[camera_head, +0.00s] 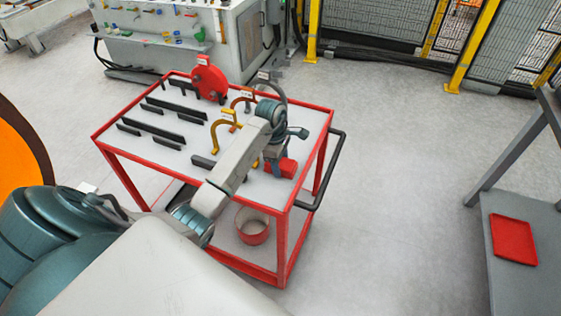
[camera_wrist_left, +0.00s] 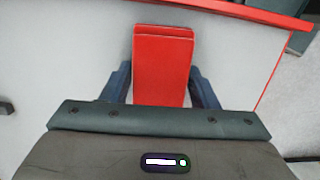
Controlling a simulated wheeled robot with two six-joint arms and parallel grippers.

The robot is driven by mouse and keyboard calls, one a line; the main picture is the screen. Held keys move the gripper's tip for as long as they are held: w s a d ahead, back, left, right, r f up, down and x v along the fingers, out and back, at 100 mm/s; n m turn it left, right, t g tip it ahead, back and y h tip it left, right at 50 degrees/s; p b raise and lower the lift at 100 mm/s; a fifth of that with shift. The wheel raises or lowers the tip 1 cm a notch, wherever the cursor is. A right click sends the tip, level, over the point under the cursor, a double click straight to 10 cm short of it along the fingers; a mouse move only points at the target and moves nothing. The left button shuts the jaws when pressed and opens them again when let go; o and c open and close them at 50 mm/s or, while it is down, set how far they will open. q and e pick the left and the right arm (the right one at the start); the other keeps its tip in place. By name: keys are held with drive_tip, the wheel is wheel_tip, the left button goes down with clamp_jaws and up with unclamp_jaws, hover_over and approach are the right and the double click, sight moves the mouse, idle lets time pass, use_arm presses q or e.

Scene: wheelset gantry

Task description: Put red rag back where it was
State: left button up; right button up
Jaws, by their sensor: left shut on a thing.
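The red rag (camera_head: 287,167) is a small folded red block at the near right corner of the trolley's white top. My left gripper (camera_head: 274,168) is over that corner and shut on the rag. In the left wrist view the rag (camera_wrist_left: 163,65) stands between the two dark fingers, with the white top and red rim behind it. I cannot tell whether the rag touches the top. My right gripper is out of view.
The red-framed trolley (camera_head: 110,150) carries black bars, yellow hooked pieces (camera_head: 217,126) and a red disc (camera_head: 209,83). A red pot (camera_head: 252,228) is on its lower shelf. A flat red piece (camera_head: 513,240) lies on a grey surface at right. Open floor lies between.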

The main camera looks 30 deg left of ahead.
use_arm(q)
drive_tip(key=o, duration=1)
drive_tip(key=shift+f, duration=0.1)
drive_tip(key=shift+c, duration=0.2)
drive_tip(key=r, duration=0.1)
drive_tip(key=r+b, duration=0.1)
drive_tip(key=r, duration=0.1)
drive_tip(key=r+b, duration=0.1)
drive_tip(key=shift+a+r, duration=0.4)
wheel_tip(320, 180, up, 7)
drive_tip(key=a+p, duration=0.1)
drive_tip(key=p, duration=0.5)
drive_tip(key=shift+s+r, duration=0.2)
drive_tip(key=shift+s, duration=0.05)
